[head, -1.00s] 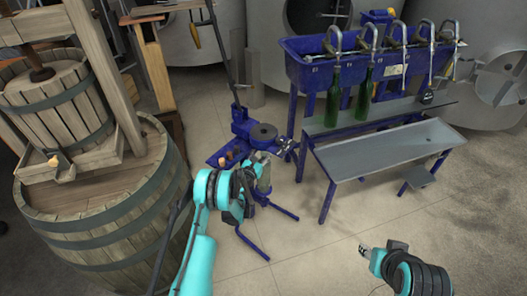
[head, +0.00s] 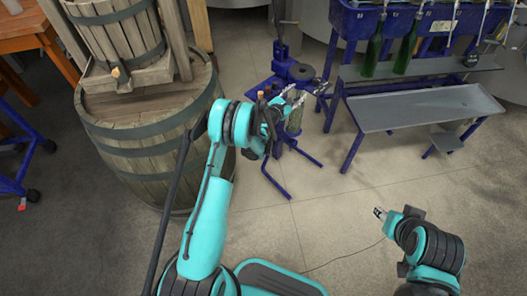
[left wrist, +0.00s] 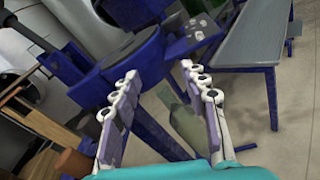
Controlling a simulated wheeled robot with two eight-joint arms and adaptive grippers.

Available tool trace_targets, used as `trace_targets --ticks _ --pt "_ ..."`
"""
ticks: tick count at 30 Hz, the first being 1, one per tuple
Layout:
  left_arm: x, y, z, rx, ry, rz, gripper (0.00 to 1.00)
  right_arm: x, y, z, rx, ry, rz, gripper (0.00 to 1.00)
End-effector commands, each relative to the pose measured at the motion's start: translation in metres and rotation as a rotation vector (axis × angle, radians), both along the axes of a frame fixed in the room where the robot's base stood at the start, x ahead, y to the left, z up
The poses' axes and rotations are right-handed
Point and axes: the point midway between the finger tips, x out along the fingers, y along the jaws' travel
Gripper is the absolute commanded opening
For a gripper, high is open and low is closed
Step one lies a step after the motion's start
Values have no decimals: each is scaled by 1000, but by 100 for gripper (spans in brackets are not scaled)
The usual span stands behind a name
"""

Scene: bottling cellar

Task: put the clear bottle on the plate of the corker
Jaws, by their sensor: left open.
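The corker (head: 280,68) is a blue stand with splayed legs and a dark round plate (head: 302,72). The plate also shows large in the left wrist view (left wrist: 122,46), with nothing on it. A pale, see-through bottle (head: 296,120) shows just below my left gripper (head: 311,95), on the near side of the plate. In the left wrist view the bottle (left wrist: 183,122) is partly behind the right finger; I cannot tell what it rests on. The left fingers (left wrist: 160,72) are apart with nothing clearly gripped. My right gripper (head: 380,213) is over the floor, away from the corker; its jaw opening is unclear.
A large wooden barrel (head: 150,150) bearing a press stands left of my left arm. A blue filler (head: 350,22) with green bottles (head: 374,55) and a grey tray bench (head: 430,108) stand to the right. Corks lie beside the corker's plate.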

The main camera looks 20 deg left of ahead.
Motion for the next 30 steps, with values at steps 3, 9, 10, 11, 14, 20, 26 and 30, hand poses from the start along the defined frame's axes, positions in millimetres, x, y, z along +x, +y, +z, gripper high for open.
trace_targets --ticks 3,9,10,11,14,20,26,30 --pt "-13 -22 54 238 -2 -76 44 0 0 0 0 0 0 40" --pt "-63 -57 130 690 -11 -236 44 0 0 0 0 0 0 40" --pt "-74 -62 139 757 -13 -263 44 0 0 0 0 0 0 40" --pt "-85 -66 148 826 -15 -290 44 0 0 0 0 0 0 40" --pt "-127 -77 171 1045 -23 -384 44 0 0 0 0 0 0 40" --pt "-227 -86 196 1472 -41 -594 44 0 0 0 0 0 0 40" --pt "-336 -78 191 1875 -61 -839 44 0 0 0 0 0 0 40" --pt "-407 -63 173 2119 -72 -1024 44 0 0 0 0 0 0 40"
